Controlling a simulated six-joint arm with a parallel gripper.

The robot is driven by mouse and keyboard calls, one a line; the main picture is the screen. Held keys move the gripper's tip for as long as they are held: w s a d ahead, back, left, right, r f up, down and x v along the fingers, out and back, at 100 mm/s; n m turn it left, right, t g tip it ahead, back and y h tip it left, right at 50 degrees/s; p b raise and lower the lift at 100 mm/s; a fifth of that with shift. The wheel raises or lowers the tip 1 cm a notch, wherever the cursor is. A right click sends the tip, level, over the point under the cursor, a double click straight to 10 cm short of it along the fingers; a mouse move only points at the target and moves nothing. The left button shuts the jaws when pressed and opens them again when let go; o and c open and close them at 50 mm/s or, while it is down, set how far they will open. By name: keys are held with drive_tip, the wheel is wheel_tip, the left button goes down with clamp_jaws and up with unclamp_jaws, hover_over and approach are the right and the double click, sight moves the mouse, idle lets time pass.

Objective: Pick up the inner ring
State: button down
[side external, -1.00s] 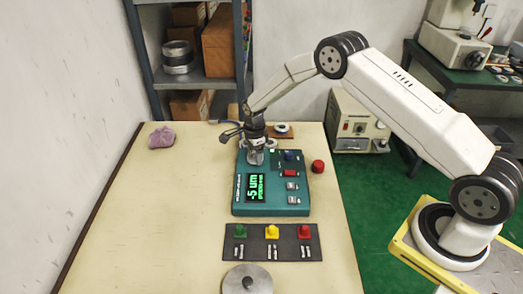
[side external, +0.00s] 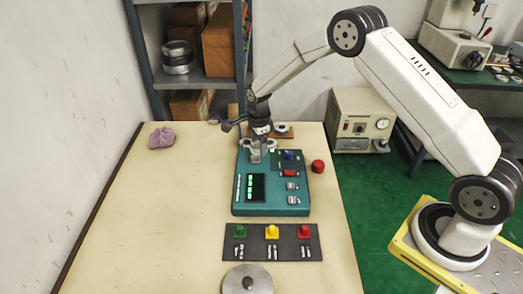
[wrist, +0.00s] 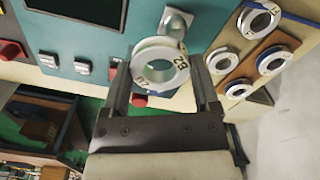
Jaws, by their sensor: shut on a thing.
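The inner ring (wrist: 160,64), a pale metal ring with dark marks on its face, sits between the fingers of my gripper (wrist: 162,78) in the wrist view. The fingers are shut on it from both sides. In the side view my gripper (side external: 257,146) is over the back left of the teal gauge box (side external: 271,208), and the ring is too small there to make out clearly. In the wrist view a metal stub (wrist: 176,20) on the box shows just beyond the ring, which appears clear of it.
A wooden board (wrist: 236,70) with several rings lies beside the box. A red knob (side external: 317,166) stands right of the box. A dark panel (side external: 272,252) with coloured buttons and a metal disc (side external: 247,280) lie in front. The table's left side is mostly clear.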

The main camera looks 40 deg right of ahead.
sight(255, 142)
drive_tip(key=s+r, duration=0.7)
drive_tip(key=s, duration=0.5)
drive_tip(key=shift+a+r, duration=0.3)
drive_tip(key=shift+r, duration=0.05)
drive_tip(key=shift+w, duration=0.15)
drive_tip(key=w+f, duration=0.2)
drive_tip(key=w, duration=0.2)
drive_tip(key=w+f, duration=0.2)
drive_tip(key=w, duration=0.3)
drive_tip(key=w+f, duration=0.3)
drive_tip(key=w, duration=0.1)
drive_tip(key=shift+w+d, duration=0.35)
drive_tip(key=shift+f, duration=0.15)
drive_tip(key=shift+f, duration=1.85)
